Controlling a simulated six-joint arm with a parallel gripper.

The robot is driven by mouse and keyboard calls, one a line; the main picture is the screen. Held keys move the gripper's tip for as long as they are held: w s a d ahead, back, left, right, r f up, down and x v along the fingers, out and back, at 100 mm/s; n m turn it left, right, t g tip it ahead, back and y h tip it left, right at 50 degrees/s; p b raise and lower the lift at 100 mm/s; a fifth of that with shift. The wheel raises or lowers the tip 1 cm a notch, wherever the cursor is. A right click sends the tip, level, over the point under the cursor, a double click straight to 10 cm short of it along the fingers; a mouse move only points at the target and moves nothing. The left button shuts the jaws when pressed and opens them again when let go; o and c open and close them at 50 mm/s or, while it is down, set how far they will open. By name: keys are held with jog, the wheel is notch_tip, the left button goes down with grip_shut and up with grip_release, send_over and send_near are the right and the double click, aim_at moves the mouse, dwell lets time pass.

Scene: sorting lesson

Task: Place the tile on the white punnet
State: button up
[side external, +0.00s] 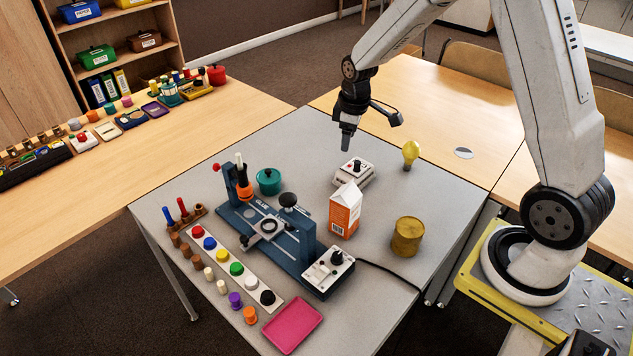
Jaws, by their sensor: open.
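I cannot pick out a tile or a white punnet for sure in the side external view. A flat pink rectangular piece with a raised rim (292,326) lies at the front corner of the grey table. My gripper (346,147) points down in the air over the back of the table, near a small white box with a black knob (347,180). It is open, and I see nothing held in it. The fingertips are small and dark here.
An orange and white carton (345,211), a gold can (407,237), a yellow bulb (410,154) and a teal pot (269,181) stand around a blue fixture (240,219). A white strip with coloured knobs (223,269) lies left. A black cable runs right.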

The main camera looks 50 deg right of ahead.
jog(key=s+a+r+m, duration=0.1)
jog(key=s+a+m, duration=0.1)
jog(key=s+a, duration=0.3)
jog(key=s+a+r+m+t, duration=0.1)
jog(key=s+a+m, duration=0.1)
jog(key=s+a, duration=0.4)
jog(key=s, duration=0.4)
jog(key=shift+r+m, duration=0.35)
jog(key=shift+m, duration=0.05)
